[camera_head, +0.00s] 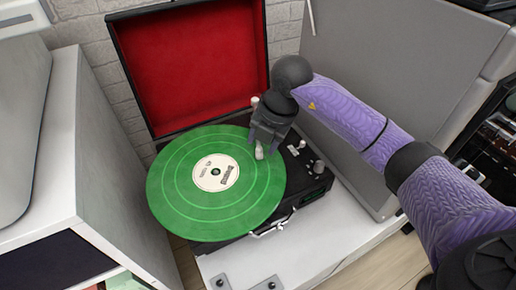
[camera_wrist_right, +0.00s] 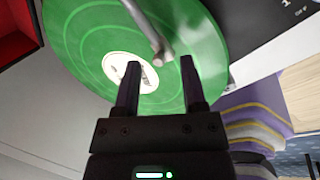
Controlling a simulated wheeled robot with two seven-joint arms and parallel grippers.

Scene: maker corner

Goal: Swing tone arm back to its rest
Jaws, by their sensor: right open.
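A record player in a black case with a red-lined open lid (camera_head: 190,70) stands on a white surface. A green record (camera_head: 185,205) with a white label lies on it. The tone arm's pale head (camera_head: 259,152) shows over the record's upper right part, just below my right gripper (camera_head: 264,143); the rest of the arm is mostly hidden behind the gripper. Contact cannot be told. My left gripper is out of view.
Small knobs and a lever (camera_head: 300,147) sit on the deck right of the record. A metal latch (camera_head: 270,226) is on the case's front. A grey panel (camera_head: 385,80) stands close on the right, and a white cabinet (camera_head: 75,150) on the left.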

